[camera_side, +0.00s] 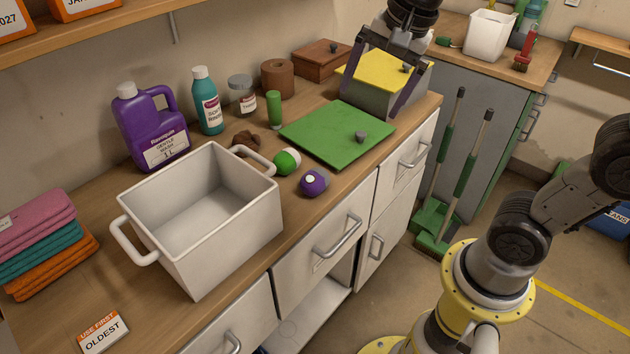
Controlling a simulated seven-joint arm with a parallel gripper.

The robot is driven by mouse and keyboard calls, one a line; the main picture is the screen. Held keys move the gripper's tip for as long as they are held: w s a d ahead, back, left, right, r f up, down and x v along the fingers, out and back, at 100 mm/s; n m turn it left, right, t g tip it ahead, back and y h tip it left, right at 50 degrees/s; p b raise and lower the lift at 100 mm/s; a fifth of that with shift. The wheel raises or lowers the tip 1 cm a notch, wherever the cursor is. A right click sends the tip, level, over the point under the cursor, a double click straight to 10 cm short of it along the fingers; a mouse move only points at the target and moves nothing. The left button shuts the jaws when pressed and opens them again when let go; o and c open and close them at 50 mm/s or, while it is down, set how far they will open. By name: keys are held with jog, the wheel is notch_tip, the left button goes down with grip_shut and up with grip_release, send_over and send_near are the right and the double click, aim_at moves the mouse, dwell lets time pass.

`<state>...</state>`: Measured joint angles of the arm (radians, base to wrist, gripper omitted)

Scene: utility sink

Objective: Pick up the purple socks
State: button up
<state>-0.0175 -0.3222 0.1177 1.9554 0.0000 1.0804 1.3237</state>
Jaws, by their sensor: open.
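The purple socks (314,183) are a rolled ball with a pale patch, lying on the wooden counter near its front edge, right of the white basin. My gripper (369,106) is open, with its two dark fingers spread over the grey box with a yellow top (366,74) at the back right of the counter. It is apart from the purple socks, behind and to the right of them. Nothing shows between the fingers except the box behind. I cannot tell whether the fingers touch the box.
A green board with a grey knob (338,132) lies between my gripper and the socks. A green-and-white ball (287,161) and the white basin (146,207) are close by the socks. Bottles, jars and a purple jug (152,126) line the wall.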

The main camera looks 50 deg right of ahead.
jog(key=w+f+m+g, duration=0.2)
jog(key=w+f+m, duration=0.1)
jog(key=w, duration=0.4)
jog(key=g, duration=0.2)
send_over(315, 173)
notch_tip(315, 173, down, 15)
jog(key=shift+f, duration=3.05)
jog(key=c, duration=1.3)
jog(key=shift+c, duration=0.2)
jog(key=shift+r, duration=0.1)
